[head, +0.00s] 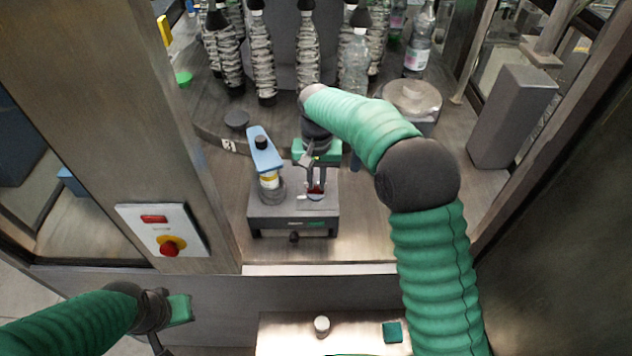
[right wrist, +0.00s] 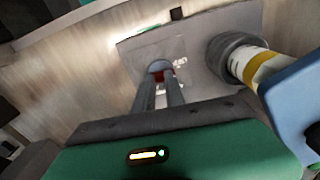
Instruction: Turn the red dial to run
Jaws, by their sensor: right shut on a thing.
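The red dial (head: 316,190) sits on top of a grey box (head: 262,213) in the middle of the head view, mostly hidden by my right gripper. My right gripper (head: 315,185) points down and is shut on the dial. My left gripper (head: 158,338) is low at the left, away from the box.
A blue lever arm with a yellow-banded cylinder (head: 269,181) stands on the box, close left of my right gripper. A panel (head: 183,221) with a red stop button is on the left post. Several bottles (head: 262,62) stand behind. A metal post (head: 510,115) rises at right.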

